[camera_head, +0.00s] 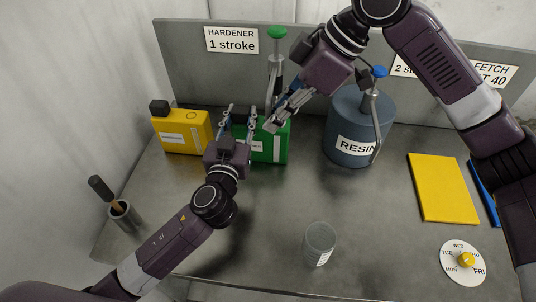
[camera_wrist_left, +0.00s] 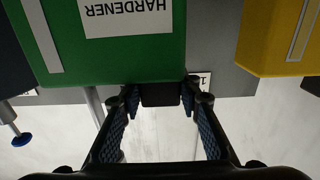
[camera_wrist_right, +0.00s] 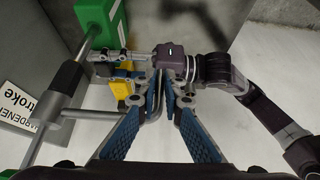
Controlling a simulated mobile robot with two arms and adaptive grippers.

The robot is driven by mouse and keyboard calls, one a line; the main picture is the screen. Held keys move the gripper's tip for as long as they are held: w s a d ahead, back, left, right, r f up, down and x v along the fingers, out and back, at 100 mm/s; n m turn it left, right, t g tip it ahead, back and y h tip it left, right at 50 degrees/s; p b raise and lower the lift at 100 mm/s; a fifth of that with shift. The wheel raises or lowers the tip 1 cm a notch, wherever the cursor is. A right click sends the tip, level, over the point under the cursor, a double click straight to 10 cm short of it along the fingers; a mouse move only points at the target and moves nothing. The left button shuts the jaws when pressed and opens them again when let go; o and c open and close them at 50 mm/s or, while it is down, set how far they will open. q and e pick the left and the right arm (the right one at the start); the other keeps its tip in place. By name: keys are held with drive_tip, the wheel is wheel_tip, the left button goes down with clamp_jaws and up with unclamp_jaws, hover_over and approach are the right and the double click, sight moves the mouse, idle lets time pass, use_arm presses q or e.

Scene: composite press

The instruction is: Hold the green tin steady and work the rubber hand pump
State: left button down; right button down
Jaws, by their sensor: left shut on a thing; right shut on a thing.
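The green tin (camera_head: 280,147) stands upright at the back of the table. It fills the upper left of the left wrist view (camera_wrist_left: 110,58), its HARDENER label upside down. My left gripper (camera_head: 240,111) is shut on the dark block (camera_wrist_left: 160,95) on the tin. The hand pump (camera_head: 277,70) rises from the tin, with a green knob (camera_head: 277,32), grey collar and bent metal spout (camera_wrist_right: 105,115). The knob stands up high on its rod. My right gripper (camera_wrist_right: 165,88) is beside the pump, its fingertips shut on the down-bent spout end, partly hidden by the fingers.
A yellow tin (camera_head: 183,138) stands left of the green tin; a blue RESIN drum (camera_head: 345,120) with its own pump stands right. A clear cup (camera_head: 319,238), yellow pad (camera_head: 442,190), day dial (camera_head: 448,270) and tool holder (camera_head: 124,218) are around. The middle table is free.

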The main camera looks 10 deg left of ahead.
drive_tip(key=shift+r, duration=2.6)
use_arm(q)
drive_tip(key=c, duration=1.3)
unclamp_jaws()
drive_tip(key=shift+s, duration=0.15)
